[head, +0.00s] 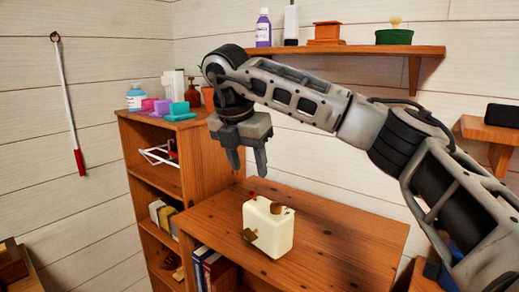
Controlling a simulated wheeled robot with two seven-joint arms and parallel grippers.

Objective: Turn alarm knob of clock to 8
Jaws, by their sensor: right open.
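A cream-coloured, box-shaped clock (270,229) stands upright on the wooden cabinet top (345,240). It has a small red part (252,195) and a brownish knob (277,208) on its upper side. Another brownish knob (250,235) sticks out on its left side. No dial or number can be read. My right gripper (246,172) points down above and slightly behind the clock's left part in the picture. Its two fingers are apart, with nothing between them, and it does not appear to touch the clock. My left gripper is not in view.
A taller wooden bookcase (150,180) with bottles and coloured blocks on top stands left of the cabinet. A wall shelf (380,51) carries a purple bottle (263,30) and boxes above my right arm. The cabinet top right of the clock is clear.

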